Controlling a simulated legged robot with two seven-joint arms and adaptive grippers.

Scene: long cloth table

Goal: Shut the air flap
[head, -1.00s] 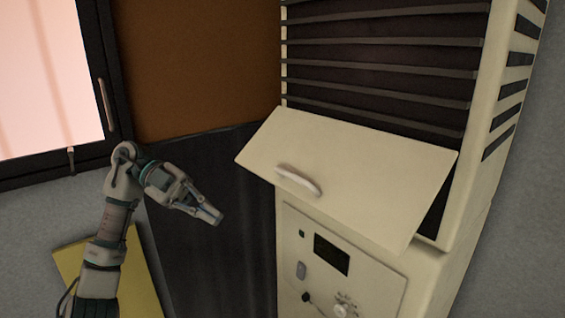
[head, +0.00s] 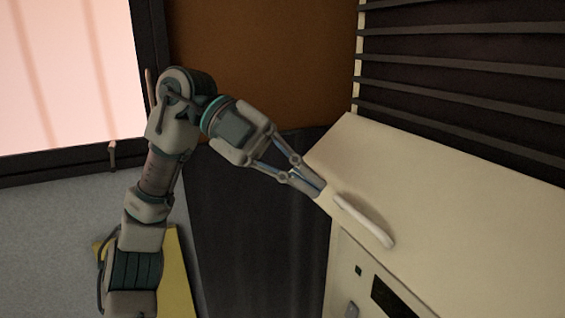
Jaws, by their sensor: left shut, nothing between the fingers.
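The air flap (head: 440,185) is a cream panel on the front of a tall cream cabinet, below dark louvre slats. It is tilted outward, and its right part runs out of the head view. A pale bar handle (head: 364,220) sits near its lower left edge. My left gripper (head: 318,188) is shut and empty, with its fingertips at the flap's left edge, just left of the handle. I cannot tell whether the fingertips touch the flap. My right gripper is not in view.
Above the flap are the cabinet's dark slats (head: 460,75). Below it is a control panel with a dark display (head: 396,301). A dark-framed window (head: 70,80) is at the left, and a yellow sheet (head: 175,270) is behind my arm.

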